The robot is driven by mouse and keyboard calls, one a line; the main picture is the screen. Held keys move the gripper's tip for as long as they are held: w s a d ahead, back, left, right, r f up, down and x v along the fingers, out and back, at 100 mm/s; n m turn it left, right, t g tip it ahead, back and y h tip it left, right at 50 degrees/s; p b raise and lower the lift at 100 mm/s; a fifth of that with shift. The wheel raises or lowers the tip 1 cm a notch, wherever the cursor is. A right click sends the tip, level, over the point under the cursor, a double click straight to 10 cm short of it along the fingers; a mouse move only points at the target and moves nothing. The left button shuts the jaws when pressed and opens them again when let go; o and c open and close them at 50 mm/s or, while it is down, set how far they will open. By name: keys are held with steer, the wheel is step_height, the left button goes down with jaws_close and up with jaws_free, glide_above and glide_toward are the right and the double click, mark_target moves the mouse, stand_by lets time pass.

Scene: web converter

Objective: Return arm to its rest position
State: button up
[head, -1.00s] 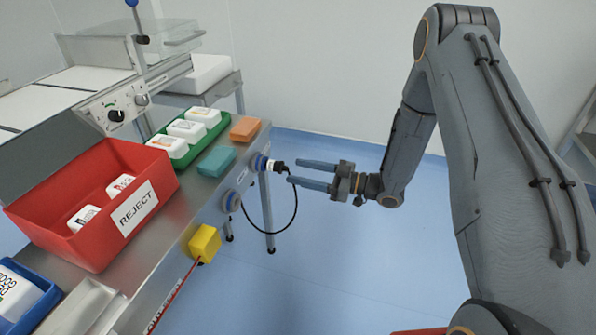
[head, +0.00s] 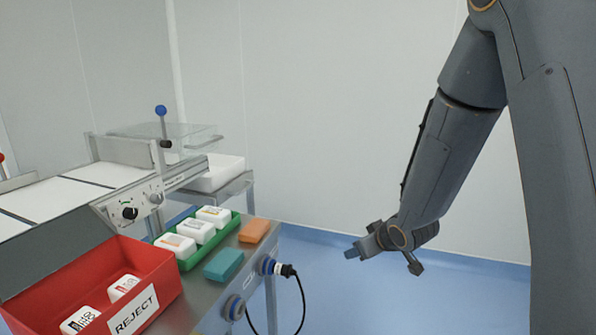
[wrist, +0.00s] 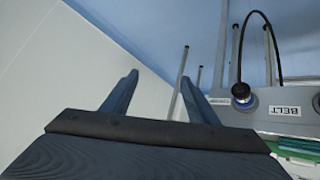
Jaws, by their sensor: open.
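My gripper (head: 385,262) hangs in free air to the right of the machine bench, with the pale wall behind it and the blue floor below. In the wrist view its two dark fingers (wrist: 160,95) stand wide apart with nothing between them. A black plug (head: 287,270) with a looping cable sits in a blue-ringed socket on the bench's end face, apart from the gripper. The plug also shows in the wrist view (wrist: 241,93), beside a BELT label (wrist: 286,110).
A red REJECT bin (head: 150,262) holds white packs. A green tray (head: 187,263) with white packs, a teal block (head: 223,264) and an orange block (head: 254,230) lie on the bench. The floor (head: 330,300) right of the bench is clear.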

steer(key=s+d+r+m+g+h, duration=0.1)
steer(key=s+r+m+g, duration=0.15)
steer(key=s, duration=0.85)
steer(key=s+d+r+m+g+h, duration=0.1)
steer(key=s+m+g, duration=0.25)
steer(key=s, duration=0.75)
steer(key=s+a+r+n+g, duration=0.3)
steer(key=s+a+r, duration=0.4)
steer(key=s+a, duration=0.3)
steer(key=s+d+r+m+p, duration=0.1)
steer(key=d+r+p, duration=0.6)
steer(key=p, duration=0.7)
steer(key=shift+s+d+m+p, duration=0.25)
steer(key=shift+d+m+p, duration=0.15)
steer(key=shift+d+m, duration=0.65)
steer(key=shift+d+r+n, duration=0.1)
steer(key=shift+d+n, duration=0.1)
steer(key=shift+n, duration=0.05)
